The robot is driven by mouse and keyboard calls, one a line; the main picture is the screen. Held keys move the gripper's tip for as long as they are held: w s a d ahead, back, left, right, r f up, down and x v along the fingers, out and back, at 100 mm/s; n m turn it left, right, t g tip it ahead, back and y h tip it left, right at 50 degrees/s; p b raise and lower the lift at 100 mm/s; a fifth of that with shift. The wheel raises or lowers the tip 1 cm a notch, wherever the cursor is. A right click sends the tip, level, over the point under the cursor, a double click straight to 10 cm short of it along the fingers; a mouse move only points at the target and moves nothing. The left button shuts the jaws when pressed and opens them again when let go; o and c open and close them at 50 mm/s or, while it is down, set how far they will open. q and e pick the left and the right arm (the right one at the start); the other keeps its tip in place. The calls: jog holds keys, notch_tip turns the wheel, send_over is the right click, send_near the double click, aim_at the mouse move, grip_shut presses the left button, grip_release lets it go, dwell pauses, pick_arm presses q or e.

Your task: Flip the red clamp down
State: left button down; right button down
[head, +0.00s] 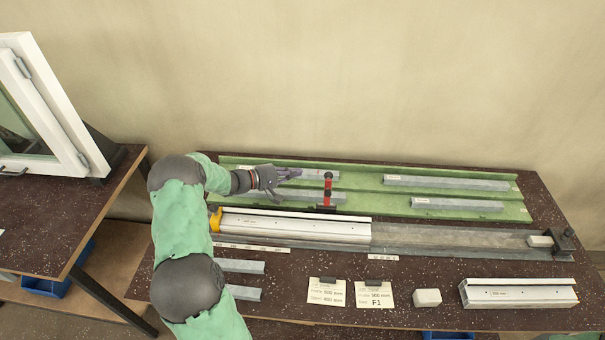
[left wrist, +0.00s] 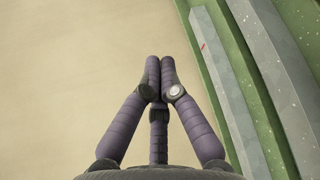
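The red clamp (head: 327,190) stands upright at the back edge of the white profile (head: 290,226), near the middle of the bench in the head view. Its dark base shows at its foot. My left gripper (head: 287,174) is to the left of the clamp, over the green tray, apart from it and with its fingers pointing right. In the left wrist view, the fingertips of my left gripper (left wrist: 160,68) are together with nothing between them. The clamp does not show in that view. My right gripper is not in view.
The green tray (head: 360,203) holds several grey bars. A yellow piece (head: 215,219) sits at the profile's left end, and a black end stop (head: 564,240) at the rail's right. Cards (head: 327,291), a white block (head: 427,298) and a short profile (head: 518,293) lie in front.

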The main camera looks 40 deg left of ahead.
pick_arm(q)
jog(key=w+d, duration=0.4)
jog(key=d, duration=0.2)
jog(key=shift+w+d+f+b, duration=0.2)
jog(key=shift+w+d+b, duration=0.1)
jog(key=shift+w+d, duration=0.1)
jog(key=shift+a, duration=0.1)
dwell(0.3)
